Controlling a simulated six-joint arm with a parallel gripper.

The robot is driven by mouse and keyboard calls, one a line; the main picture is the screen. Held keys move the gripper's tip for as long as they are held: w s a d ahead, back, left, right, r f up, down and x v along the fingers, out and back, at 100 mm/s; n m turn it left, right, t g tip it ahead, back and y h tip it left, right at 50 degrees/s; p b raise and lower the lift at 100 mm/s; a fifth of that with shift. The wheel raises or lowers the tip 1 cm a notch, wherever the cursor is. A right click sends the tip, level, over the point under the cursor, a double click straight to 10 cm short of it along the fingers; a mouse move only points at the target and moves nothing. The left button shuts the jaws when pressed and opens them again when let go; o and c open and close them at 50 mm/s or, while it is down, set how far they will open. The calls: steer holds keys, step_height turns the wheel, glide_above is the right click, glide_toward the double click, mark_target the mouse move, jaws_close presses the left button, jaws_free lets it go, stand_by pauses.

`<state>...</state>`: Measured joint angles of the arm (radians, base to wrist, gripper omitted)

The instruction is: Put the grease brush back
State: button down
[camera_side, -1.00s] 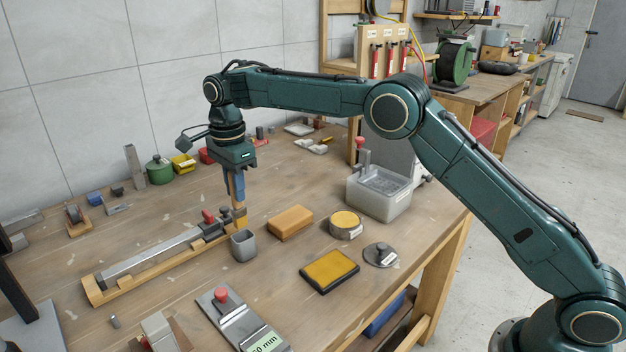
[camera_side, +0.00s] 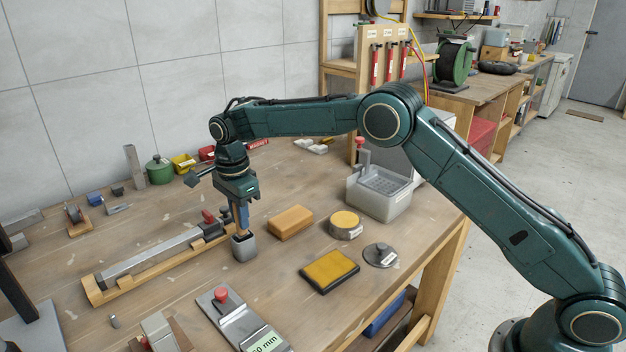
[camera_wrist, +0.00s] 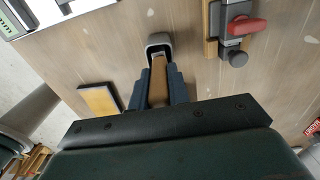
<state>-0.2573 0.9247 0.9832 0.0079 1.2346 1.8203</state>
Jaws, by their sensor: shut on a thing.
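The grease brush has a tan wooden handle (camera_side: 242,231), which also shows in the wrist view (camera_wrist: 158,82). My gripper (camera_side: 242,220) points down with its blue fingers shut on the handle.
The wooden rail fixture with a red clamp (camera_side: 209,217) lies close left of the cup. An orange-brown block (camera_side: 290,222) and a yellow pad (camera_side: 330,270) lie to the right. A plate with a red knob (camera_side: 221,293) is in front.

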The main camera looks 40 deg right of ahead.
steer(key=shift+f, duration=0.35)
steer(key=shift+f, duration=0.15)
steer(key=c, duration=1.3)
jaws_free()
steer(key=shift+c, duration=0.2)
step_height(320, 180, up, 12)
steer(key=shift+f, duration=0.2)
steer(key=shift+r, duration=0.35)
steer(key=shift+r, duration=0.1)
